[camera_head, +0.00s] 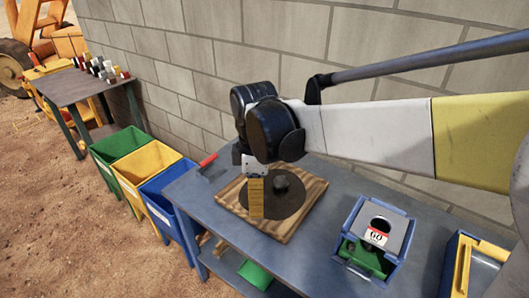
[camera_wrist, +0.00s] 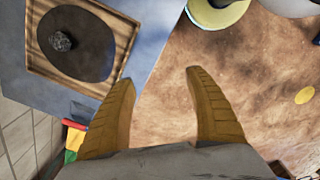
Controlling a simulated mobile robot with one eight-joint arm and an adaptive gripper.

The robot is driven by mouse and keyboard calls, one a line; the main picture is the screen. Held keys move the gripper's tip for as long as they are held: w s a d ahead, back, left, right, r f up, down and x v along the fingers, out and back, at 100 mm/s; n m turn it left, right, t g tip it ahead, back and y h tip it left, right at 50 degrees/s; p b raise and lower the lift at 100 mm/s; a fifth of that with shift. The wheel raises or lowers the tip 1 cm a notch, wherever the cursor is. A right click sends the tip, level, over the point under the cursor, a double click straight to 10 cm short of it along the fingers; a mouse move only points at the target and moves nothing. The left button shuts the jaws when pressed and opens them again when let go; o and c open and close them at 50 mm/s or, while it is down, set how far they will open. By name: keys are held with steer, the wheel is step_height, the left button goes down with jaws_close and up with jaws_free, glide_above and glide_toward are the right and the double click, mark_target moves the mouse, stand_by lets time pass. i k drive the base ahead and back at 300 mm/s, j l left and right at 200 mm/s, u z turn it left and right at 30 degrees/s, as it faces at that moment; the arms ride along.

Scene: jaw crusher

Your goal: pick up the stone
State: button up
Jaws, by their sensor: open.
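The stone (camera_head: 280,179) is small, dark grey and rough. It lies on a dark round patch (camera_head: 262,205) in a shallow wooden tray (camera_head: 301,211) on the blue table. In the wrist view the stone (camera_wrist: 60,41) is at the upper left, well outside the space between the fingers. My gripper (camera_head: 256,197) shows above the left part of the tray in the head view, pointing down. In the wrist view its two yellow fingers (camera_wrist: 162,85) stand wide apart with only the brown ground between them. They do not touch the stone.
A blue box marked GO (camera_head: 376,237) stands right of the tray on the table (camera_head: 325,262). Green (camera_head: 117,150), yellow (camera_head: 146,166) and blue (camera_head: 168,203) bins stand left of the table. A block wall (camera_head: 300,50) rises close behind. A red-handled object (camera_head: 207,160) lies at the table's back left.

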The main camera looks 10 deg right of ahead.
mark_target(280, 182)
steer(key=i+j+z, duration=0.25)
steer(key=j+z, duration=0.15)
steer(key=i+j+z, duration=0.15)
steer(key=j+z, duration=0.2)
steer(key=j, duration=0.15)
steer(key=i+j+z, duration=0.1)
steer(key=j+z, duration=0.65)
steer(key=j, duration=0.25)
